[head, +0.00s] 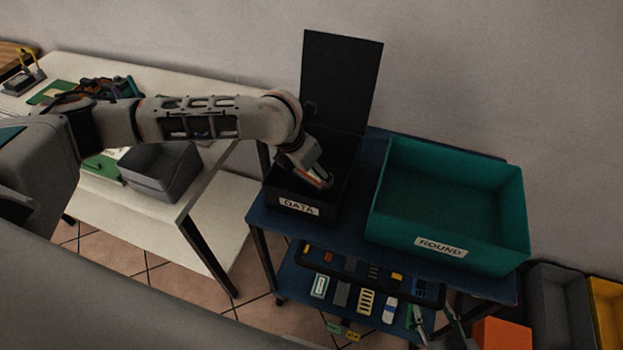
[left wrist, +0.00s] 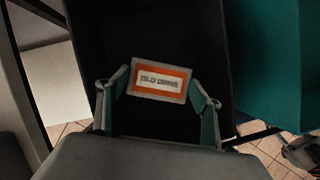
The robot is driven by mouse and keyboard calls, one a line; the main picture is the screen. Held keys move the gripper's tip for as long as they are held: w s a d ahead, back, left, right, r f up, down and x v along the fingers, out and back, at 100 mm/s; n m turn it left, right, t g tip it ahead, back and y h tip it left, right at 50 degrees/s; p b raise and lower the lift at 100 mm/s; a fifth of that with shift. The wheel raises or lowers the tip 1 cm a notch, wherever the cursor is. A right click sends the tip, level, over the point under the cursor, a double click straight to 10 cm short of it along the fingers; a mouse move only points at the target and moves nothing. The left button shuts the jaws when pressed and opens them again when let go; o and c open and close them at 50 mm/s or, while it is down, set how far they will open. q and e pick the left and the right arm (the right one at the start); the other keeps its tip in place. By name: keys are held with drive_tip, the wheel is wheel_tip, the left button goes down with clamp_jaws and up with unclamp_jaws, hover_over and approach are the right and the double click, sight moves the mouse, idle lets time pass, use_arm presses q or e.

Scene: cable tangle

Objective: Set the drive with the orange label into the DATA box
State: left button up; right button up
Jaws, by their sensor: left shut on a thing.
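The drive with the orange label (left wrist: 159,81) is a flat pale piece with an orange-bordered label, seen in the left wrist view. My left gripper (head: 322,182) is shut on it, one finger on each side in the left wrist view. The black DATA box (head: 270,200) stands on the blue cart with its lid (head: 342,80) raised. The gripper points down into the box opening. In the head view the fingers mostly hide the drive, and whether it touches the floor cannot be told. My right gripper (head: 436,325) shows at the lower edge, its fingers apart.
A teal ROUND bin (head: 447,225) stands right of the DATA box on the blue cart (head: 262,222). A black tray (head: 345,268) and several small parts lie on the lower shelf. A white table with a grey bin (head: 160,172) is at left.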

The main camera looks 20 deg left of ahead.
sight(309, 176)
use_arm(q)
drive_tip(key=shift+f, duration=1.8)
use_arm(e)
drive_tip(key=shift+w, duration=0.1)
use_arm(q)
drive_tip(key=o, duration=1.2)
drive_tip(key=shift+c, duration=0.2)
use_arm(e)
drive_tip(key=shift+f, duration=0.1)
use_arm(q)
drive_tip(key=shift+r, duration=0.25)
drive_tip(key=p+v, duration=0.1)
drive_tip(key=v, duration=1)
drive_tip(key=shift+s+r, duration=0.2)
drive_tip(key=shift+r, duration=0.1)
use_arm(e)
drive_tip(key=shift+s+d+h, duration=0.25)
drive_tip(key=shift+d+h, duration=0.05)
drive_tip(key=shift+d, duration=0.3)
use_arm(q)
drive_tip(key=shift+f, duration=0.1)
use_arm(e)
drive_tip(key=shift+s+a, duration=0.1)
drive_tip(key=shift+s, duration=0.05)
